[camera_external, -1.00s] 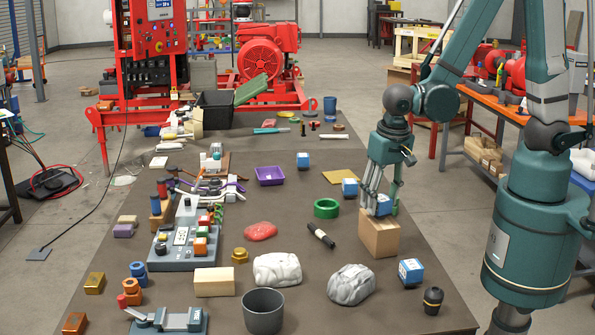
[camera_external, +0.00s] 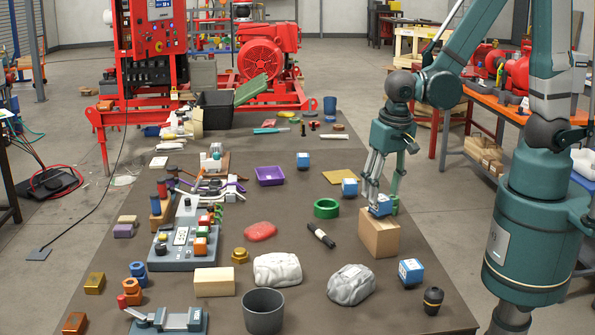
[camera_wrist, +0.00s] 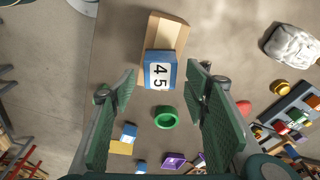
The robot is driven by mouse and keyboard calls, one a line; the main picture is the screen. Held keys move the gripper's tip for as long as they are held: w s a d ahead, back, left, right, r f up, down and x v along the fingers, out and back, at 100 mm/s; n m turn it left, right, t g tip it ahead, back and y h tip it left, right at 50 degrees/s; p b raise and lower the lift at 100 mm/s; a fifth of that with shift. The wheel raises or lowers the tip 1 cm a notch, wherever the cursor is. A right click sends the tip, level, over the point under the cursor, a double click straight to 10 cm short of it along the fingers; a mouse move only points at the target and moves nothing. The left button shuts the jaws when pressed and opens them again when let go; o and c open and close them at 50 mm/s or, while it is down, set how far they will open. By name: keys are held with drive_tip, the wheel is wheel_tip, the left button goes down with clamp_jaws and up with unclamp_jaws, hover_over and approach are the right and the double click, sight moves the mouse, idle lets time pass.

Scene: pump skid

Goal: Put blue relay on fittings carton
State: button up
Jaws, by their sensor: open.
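The blue relay (camera_external: 382,204) sits on top of the brown fittings carton (camera_external: 380,236) at the right of the mat in the external view. In the wrist view, the relay (camera_wrist: 160,73) shows a white "45" label and rests at one end of the carton (camera_wrist: 172,28). My gripper (camera_external: 381,210) is just above the carton with its fingers around the relay. In the wrist view, my gripper (camera_wrist: 161,82) is open, with a gap between each finger and the relay. The fingers partly cover the relay in the external view.
Similar blue blocks stand behind (camera_external: 350,187) and in front (camera_external: 410,272) of the carton. The mat's right edge is close to the carton.

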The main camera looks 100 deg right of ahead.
wheel_tip(320, 180, up, 9)
drive_tip(key=a+p, duration=0.1)
drive_tip(key=shift+s+f, duration=0.15)
drive_tip(key=shift+s, duration=0.1)
idle(0.4)
drive_tip(key=shift+a, duration=0.1)
idle(0.6)
wheel_tip(320, 180, up, 12)
drive_tip(key=n+t+y, duration=0.1)
drive_tip(key=n+t, duration=0.4)
drive_tip(key=n, duration=0.5)
hover_over(385, 200)
drive_tip(key=s+a, duration=0.2)
drive_tip(key=s, duration=0.3)
drive_tip(key=shift+s+a+r+n+t+y, duration=0.2)
drive_tip(key=shift+s+r+n+t, duration=0.2)
drive_tip(key=shift+r+n, duration=0.4)
drive_tip(key=shift+s+a+r+n+t+y, duration=0.1)
drive_tip(key=shift+s+a+r+n+t, duration=0.2)
drive_tip(key=shift+r+n, duration=0.5)
drive_tip(key=shift+d+f, duration=0.1)
drive_tip(key=shift+f, duration=0.2)
